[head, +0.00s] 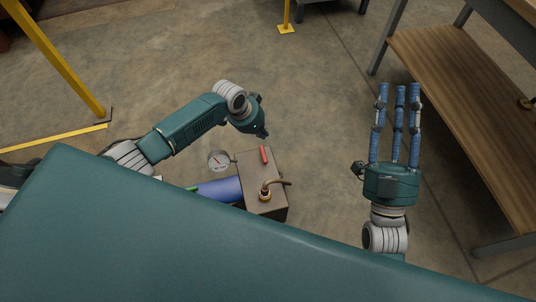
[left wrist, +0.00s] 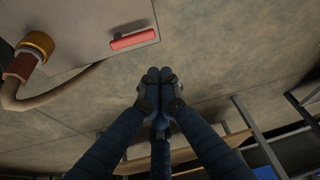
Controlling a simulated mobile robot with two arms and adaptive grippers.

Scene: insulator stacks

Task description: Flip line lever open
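The red lever (head: 264,154) lies on the top of a brown-grey box (head: 250,172), near its far edge. In the left wrist view the red lever (left wrist: 134,39) sits at the upper left, on the box face (left wrist: 85,30). My left gripper (head: 262,134) is just beyond the lever in the head view, with its fingers mostly hidden by the hand. In the left wrist view its fingers (left wrist: 160,75) are together at the tips, with nothing seen between them and apart from the lever. My right gripper (head: 400,88) is open and empty, fingers stretched out, right of the box.
A brass fitting with a hose (head: 265,194) stands on the box. A round gauge (head: 219,161) and a blue cylinder (head: 220,190) are at its left. A wooden bench (head: 460,110) is at the right. A yellow post (head: 60,60) stands at the left.

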